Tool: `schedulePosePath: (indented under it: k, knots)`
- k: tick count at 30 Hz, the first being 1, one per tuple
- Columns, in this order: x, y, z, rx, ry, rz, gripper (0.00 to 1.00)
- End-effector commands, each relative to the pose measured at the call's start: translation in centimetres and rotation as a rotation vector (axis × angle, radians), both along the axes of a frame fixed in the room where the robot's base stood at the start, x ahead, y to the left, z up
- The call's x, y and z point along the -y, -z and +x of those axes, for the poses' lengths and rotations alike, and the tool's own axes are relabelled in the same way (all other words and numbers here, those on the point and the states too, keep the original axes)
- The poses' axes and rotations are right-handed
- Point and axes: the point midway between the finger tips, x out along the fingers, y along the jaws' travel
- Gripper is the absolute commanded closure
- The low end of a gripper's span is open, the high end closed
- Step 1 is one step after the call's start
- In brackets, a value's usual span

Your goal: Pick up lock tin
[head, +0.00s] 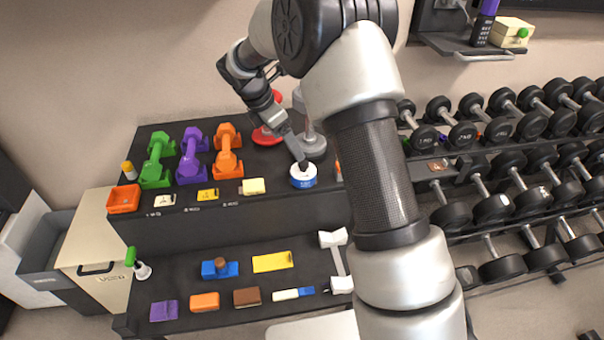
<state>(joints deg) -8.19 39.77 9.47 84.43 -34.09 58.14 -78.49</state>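A round tin (303,182) with a white top and a blue band stands on the upper shelf, near its front edge. It looks like the lock tin, but I cannot read its label. My gripper (301,163) points down at the tin, with its fingertips at or just above the white top. One finger shows edge-on, so I cannot tell whether it is open or whether it touches the tin.
A dumbbell rack (510,192) fills the right. The lower shelf holds several small items.

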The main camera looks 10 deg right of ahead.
Motion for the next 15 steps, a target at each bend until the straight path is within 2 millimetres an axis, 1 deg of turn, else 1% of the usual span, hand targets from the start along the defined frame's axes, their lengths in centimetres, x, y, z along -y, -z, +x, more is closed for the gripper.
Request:
schedulePosePath:
  k: [1,3,9,12,15]
  knots:
    - [0.5,1.2,0.1,-0.004,0.002,-0.001,0.18]
    - [1.0,2.7,0.3,-0.004,0.002,0.0,0.18]
    - [2.5,6.4,0.9,-0.003,0.004,0.0,0.18]
    - [2.9,7.7,1.2,-0.001,0.004,0.002,0.18]
    - [3.1,8.2,1.3,-0.001,0.003,0.002,0.18]
